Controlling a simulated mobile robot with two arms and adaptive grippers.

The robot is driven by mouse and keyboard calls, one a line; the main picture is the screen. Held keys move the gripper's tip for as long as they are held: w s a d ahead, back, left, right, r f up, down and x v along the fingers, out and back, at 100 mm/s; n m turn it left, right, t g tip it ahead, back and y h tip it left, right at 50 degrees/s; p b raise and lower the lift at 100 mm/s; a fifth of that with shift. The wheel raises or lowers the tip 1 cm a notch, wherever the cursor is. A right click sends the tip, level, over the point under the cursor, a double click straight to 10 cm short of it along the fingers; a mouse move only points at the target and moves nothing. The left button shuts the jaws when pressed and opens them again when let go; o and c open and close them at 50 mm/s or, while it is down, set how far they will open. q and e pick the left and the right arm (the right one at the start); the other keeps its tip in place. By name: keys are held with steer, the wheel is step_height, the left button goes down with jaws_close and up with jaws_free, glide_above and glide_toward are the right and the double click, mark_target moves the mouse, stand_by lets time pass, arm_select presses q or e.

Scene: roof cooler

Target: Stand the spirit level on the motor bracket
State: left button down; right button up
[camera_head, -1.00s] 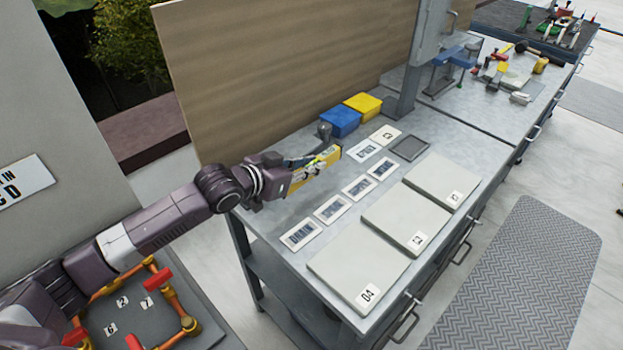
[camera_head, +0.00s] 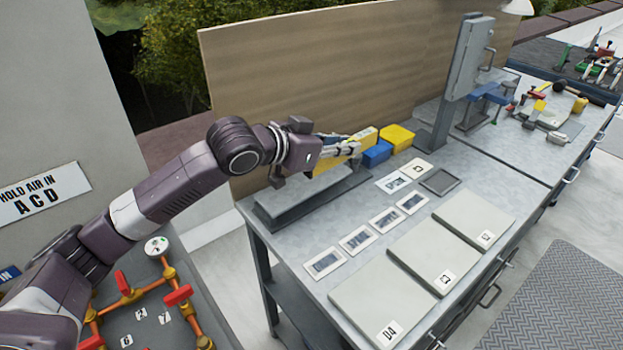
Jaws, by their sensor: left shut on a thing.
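The yellow spirit level (camera_head: 365,136) is in my left gripper (camera_head: 335,150), which is shut on it above the left back of the workbench. The level runs away from the gripper toward the blue and yellow boxes; its near part is partly hidden by the fingers. A long grey metal piece (camera_head: 312,203), which looks like the motor bracket, lies on the bench below my gripper. The level appears raised above it; I cannot tell whether they touch. My right gripper is not in view.
A blue box (camera_head: 377,153) and a yellow box (camera_head: 397,138) stand behind the level, before a brown panel (camera_head: 310,70). Labelled cards (camera_head: 357,240), a dark tray (camera_head: 440,181) and pale panels (camera_head: 459,224) cover the bench front. A grey post (camera_head: 452,80) stands at the right.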

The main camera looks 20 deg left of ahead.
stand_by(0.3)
arm_select(q)
steer(key=shift+w+a+f, duration=0.15)
steer(key=shift+w+a, duration=0.05)
steer(key=p, duration=0.3)
glide_above(305, 183)
step_height(305, 183, down, 8)
steer(key=shift+r, duration=0.2)
steer(key=shift+f+b, duration=0.85)
steer(key=shift+f, duration=0.25)
steer(key=shift+f+b, duration=1)
steer(key=shift+f, duration=0.35)
steer(key=shift+f+b, duration=0.35)
steer(key=shift+f, duration=0.05)
steer(key=c, duration=1.8)
jaws_free()
steer(key=shift+o, duration=0.2)
